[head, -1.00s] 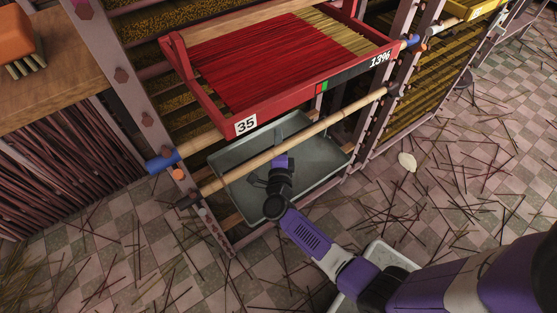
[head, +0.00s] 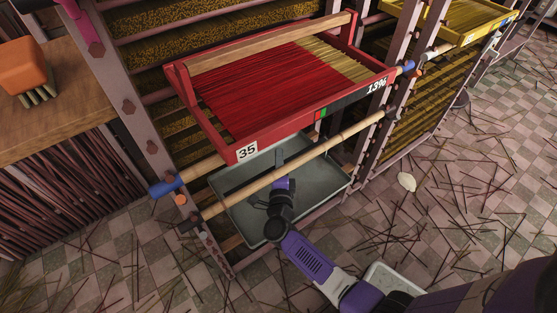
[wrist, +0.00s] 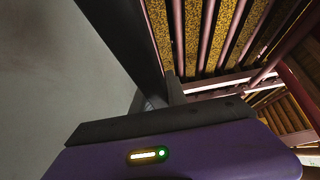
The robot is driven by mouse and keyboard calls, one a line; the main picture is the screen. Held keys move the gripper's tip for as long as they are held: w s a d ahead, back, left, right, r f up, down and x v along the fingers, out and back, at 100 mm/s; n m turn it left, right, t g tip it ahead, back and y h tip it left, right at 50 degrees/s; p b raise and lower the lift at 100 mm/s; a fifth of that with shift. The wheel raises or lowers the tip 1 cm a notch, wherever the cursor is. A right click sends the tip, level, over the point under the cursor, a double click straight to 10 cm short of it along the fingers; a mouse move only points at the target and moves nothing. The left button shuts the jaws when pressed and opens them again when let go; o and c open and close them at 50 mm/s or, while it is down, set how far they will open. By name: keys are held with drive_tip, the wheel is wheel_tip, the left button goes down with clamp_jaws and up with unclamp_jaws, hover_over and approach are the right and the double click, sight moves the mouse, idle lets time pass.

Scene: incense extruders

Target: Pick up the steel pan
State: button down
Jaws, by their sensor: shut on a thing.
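The steel pan (head: 318,174) is a shallow, dull grey rectangular tray low in the rack, below the red tray and the bamboo pole. My gripper (head: 281,159) reaches over the pan's near side and under the pole, with its fingers at the pan's far part. It is shut on the pan; the exact contact is hard to make out. In the wrist view the pan's smooth grey surface (wrist: 60,75) fills the left side, close against a dark finger of mine. I cannot tell whether the pan is lifted off its support.
A red tray (head: 328,132) marked 35 and 13% hangs just above, full of red sticks. The bamboo pole (head: 330,144) crosses over the pan. A wooden table (head: 60,105) with an orange brush (head: 24,68) stands left. Loose sticks litter the checkered floor.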

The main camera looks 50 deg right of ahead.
wheel_tip(320, 180, up, 7)
drive_tip(key=p, duration=0.4)
drive_tip(key=s+a+p, duration=0.1)
drive_tip(key=s+a, duration=0.1)
drive_tip(key=s, duration=0.7)
drive_tip(key=s+a+p, duration=0.1)
drive_tip(key=s+a, duration=0.2)
drive_tip(key=s, duration=0.6)
drive_tip(key=shift+s+a+f+p, duration=0.2)
drive_tip(key=shift+s+f+p, duration=0.2)
drive_tip(key=shift+f, duration=0.05)
